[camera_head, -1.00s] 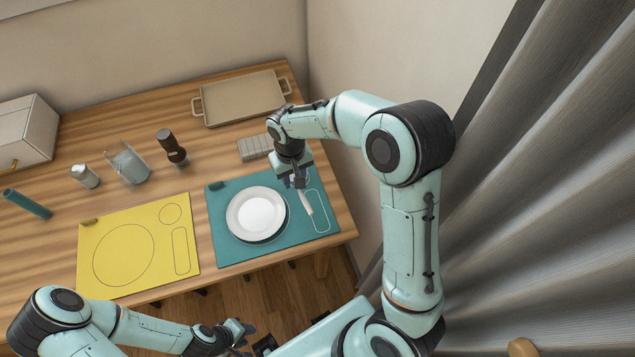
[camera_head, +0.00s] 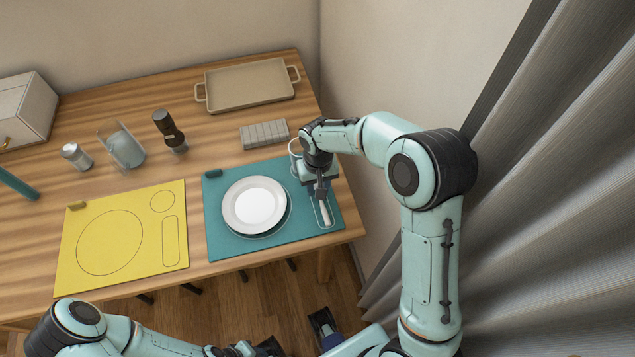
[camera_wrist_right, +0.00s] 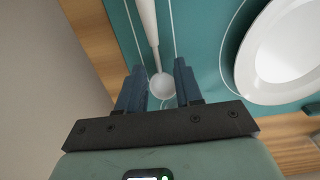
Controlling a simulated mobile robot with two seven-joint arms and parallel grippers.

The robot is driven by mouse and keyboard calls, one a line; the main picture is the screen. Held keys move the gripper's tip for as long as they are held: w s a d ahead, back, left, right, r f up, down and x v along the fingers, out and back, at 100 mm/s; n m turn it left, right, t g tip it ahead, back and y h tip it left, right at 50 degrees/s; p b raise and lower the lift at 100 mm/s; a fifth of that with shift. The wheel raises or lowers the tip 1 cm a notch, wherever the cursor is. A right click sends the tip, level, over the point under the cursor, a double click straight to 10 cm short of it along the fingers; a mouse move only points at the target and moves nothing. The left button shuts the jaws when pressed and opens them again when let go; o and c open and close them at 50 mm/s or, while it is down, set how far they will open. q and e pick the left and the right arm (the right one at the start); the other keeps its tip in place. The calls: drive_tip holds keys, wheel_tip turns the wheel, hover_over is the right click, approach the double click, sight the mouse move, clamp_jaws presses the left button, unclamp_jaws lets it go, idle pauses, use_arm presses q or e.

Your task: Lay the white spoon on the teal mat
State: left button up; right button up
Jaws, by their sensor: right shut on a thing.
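The white spoon (camera_head: 326,213) is at the right side of the teal mat (camera_head: 222,244), over the long outline drawn there. My right gripper (camera_head: 321,192) is shut on the spoon, pointing down at the mat. In the right wrist view the spoon (camera_wrist_right: 149,25) lies between the two outline lines on the mat (camera_wrist_right: 200,45), its round bowl between the fingers (camera_wrist_right: 160,88). I cannot tell whether the spoon touches the mat. My left gripper (camera_head: 243,350) is at the bottom edge, partly cut off, away from the table; its fingers are unclear.
A white plate (camera_head: 254,205) sits on the teal mat, left of the spoon. A grey segmented block (camera_head: 264,134) and a beige tray (camera_head: 250,84) lie behind. A yellow mat (camera_head: 120,240), a glass (camera_head: 122,146), a dark mill (camera_head: 168,130) and a shaker (camera_head: 76,156) are to the left.

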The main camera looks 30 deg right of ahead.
drive_tip(key=shift+f, duration=0.5)
drive_tip(key=o, duration=1.1)
drive_tip(key=shift+r, duration=0.1)
wheel_tip(320, 180, up, 13)
drive_tip(key=p, duration=0.1)
drive_tip(key=shift+r, duration=0.15)
